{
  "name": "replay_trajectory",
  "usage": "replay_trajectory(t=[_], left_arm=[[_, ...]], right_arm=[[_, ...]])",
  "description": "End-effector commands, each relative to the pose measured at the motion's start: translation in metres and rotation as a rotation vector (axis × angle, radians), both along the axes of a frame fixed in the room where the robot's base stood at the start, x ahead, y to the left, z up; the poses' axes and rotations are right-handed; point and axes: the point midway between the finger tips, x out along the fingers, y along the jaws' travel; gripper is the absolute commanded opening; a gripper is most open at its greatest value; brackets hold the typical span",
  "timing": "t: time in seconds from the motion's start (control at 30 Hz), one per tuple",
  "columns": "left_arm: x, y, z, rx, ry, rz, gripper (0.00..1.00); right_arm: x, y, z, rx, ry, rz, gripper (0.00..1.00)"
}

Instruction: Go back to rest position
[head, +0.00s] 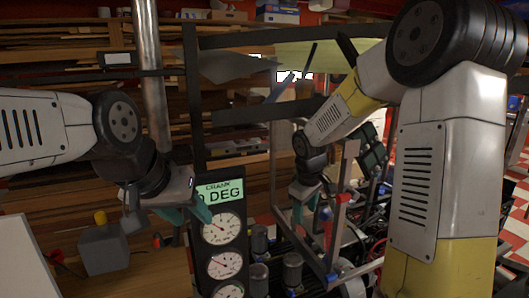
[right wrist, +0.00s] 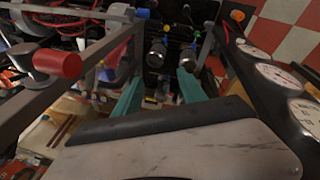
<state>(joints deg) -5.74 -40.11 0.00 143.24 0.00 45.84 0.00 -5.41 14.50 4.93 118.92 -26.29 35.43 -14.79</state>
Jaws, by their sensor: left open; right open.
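My left gripper (head: 188,213) is at the left of the head view, its teal fingers apart beside the gauge panel (head: 222,230). I see nothing between its fingers. My right gripper (head: 304,208) is further right in the head view, inside or in front of the metal frame (head: 345,190); its depth is hard to tell. In the right wrist view its two teal fingers (right wrist: 160,92) are spread apart with nothing held between them. Dark cylindrical parts (right wrist: 157,52) show beyond the fingertips.
The gauge panel has a green display and round dials, which also show in the right wrist view (right wrist: 278,76). A red-handled part (right wrist: 57,64) is close on the left there. A grey box (head: 103,250) is at lower left. Wires and cylinders crowd the lower middle.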

Motion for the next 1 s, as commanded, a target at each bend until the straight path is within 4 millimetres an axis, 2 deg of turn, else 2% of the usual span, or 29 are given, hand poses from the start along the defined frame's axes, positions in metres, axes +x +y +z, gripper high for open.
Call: replay_trajectory(t=[0.03, 0.2, 0.4, 0.6, 0.7, 0.83, 1.0], left_arm=[[0.000, 0.000, 0.000, 0.000, 0.000, 0.000, 0.45], [0.000, 0.000, 0.000, 0.000, 0.000, 0.000, 0.45], [0.000, 0.000, 0.000, 0.000, 0.000, 0.000, 0.45], [0.000, 0.000, 0.000, 0.000, 0.000, 0.000, 0.45], [0.000, 0.000, 0.000, 0.000, 0.000, 0.000, 0.45], [0.000, 0.000, 0.000, 0.000, 0.000, 0.000, 0.45], [0.000, 0.000, 0.000, 0.000, 0.000, 0.000, 0.45]], right_arm=[[-0.014, -0.006, 0.022, 0.023, -0.026, -0.050, 0.49], [-0.066, -0.020, 0.076, 0.116, -0.083, -0.220, 0.49], [-0.133, -0.028, 0.118, 0.257, -0.143, -0.400, 0.49], [-0.193, -0.026, 0.138, 0.405, -0.184, -0.539, 0.49], [-0.212, -0.024, 0.142, 0.459, -0.195, -0.581, 0.49], [-0.225, -0.022, 0.143, 0.498, -0.199, -0.609, 0.49], [-0.228, -0.021, 0.143, 0.507, -0.199, -0.616, 0.49]])
